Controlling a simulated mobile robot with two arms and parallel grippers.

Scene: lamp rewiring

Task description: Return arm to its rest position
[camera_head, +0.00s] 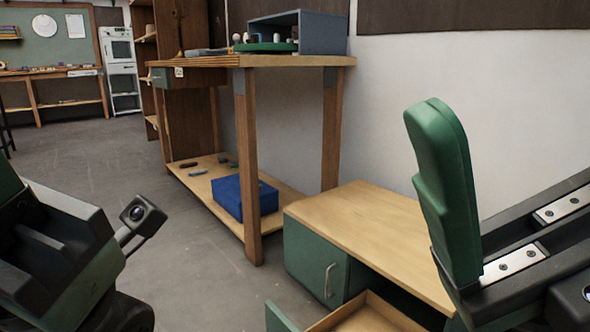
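My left arm's dark end (60,250) is at the lower left, with a small camera-like part on a stalk. Its fingertips do not show clearly. My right gripper (440,190) is at the right, in front of the white wall and beside the low cabinet's top. Its green finger pads point up and are seen nearly edge-on, so I cannot tell whether they are apart. I see nothing held in either gripper.
A low wooden-topped cabinet (370,230) has a green door and an open drawer (365,315) at the front. A workbench (290,61) holds a grey-blue open box (325,33). A blue box (229,197) sits on its lower shelf. Grey floor (90,150) lies clear at left.

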